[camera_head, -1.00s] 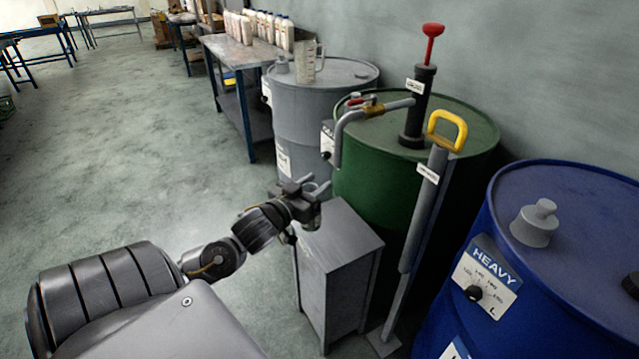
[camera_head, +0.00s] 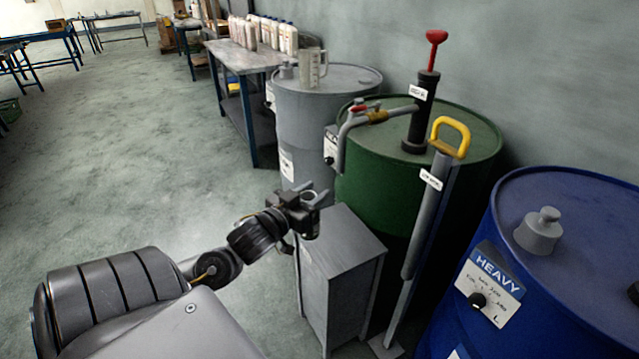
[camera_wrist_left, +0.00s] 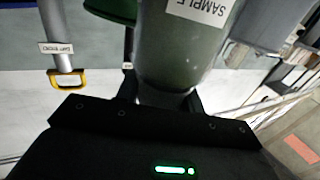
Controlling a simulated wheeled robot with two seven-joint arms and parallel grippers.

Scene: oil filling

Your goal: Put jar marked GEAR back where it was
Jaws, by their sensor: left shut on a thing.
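My left gripper (camera_head: 312,197) is in the middle of the head view, above the grey cabinet and in front of the drums. It is shut on a jar, which the gripper mostly hides in the head view. In the left wrist view the jar (camera_wrist_left: 182,50) is a greenish, see-through cylinder between the fingers (camera_wrist_left: 160,100). Its white label (camera_wrist_left: 200,10) reads SAMPLE, upside down and cut off by the top edge. I cannot read the word GEAR on it. My right gripper is not in view.
The grey cabinet (camera_head: 345,250) stands below the gripper. Behind are a green drum (camera_head: 455,120) with a red-handled pump (camera_head: 422,100), a grey drum (camera_head: 340,85) bearing a clear jug (camera_head: 312,67), and a yellow-handled dip stick (camera_head: 430,200). A blue HEAVY drum (camera_head: 590,250) is at right. Open floor lies left.

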